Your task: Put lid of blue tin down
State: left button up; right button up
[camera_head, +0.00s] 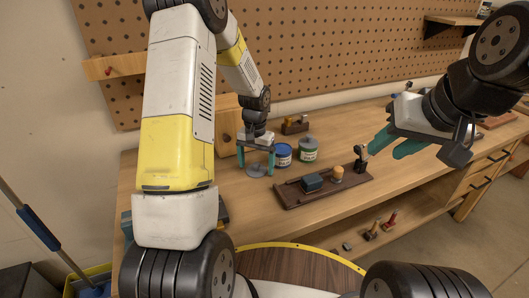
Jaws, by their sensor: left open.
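The blue tin (283,156) with a pale label stands upright on the workbench. A round grey lid (257,170) is at the bench top left of the tin, and looks to lie flat there. My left gripper (258,168) points down over the lid, its teal fingers apart on either side of it. Whether a finger touches the lid is too small to tell. My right gripper (394,148) is at the right above the bench, with its teal fingers apart and nothing visible between them.
A green tin (308,150) stands just right of the blue tin. A dark wooden board (343,187) with small tools lies in front. A tape dispenser (295,125) sits behind, near the pegboard (330,45). Bare bench lies left of the board.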

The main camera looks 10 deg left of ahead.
aim_at(256, 163)
pick_arm(q)
notch_tip(256, 163, up, 12)
jog(key=s+r+t, duration=0.3)
jog(key=s+r, duration=0.7)
jog(key=r, duration=0.2)
jog(key=s+d+r+n+t+h, duration=0.1)
jog(key=s+d+r+t+h, duration=0.1)
jog(key=s, duration=1.2)
jog(key=shift+s+r+n+t, duration=0.15)
jog(key=shift+r+n+t, duration=0.15)
jog(key=shift+r+t, duration=0.5)
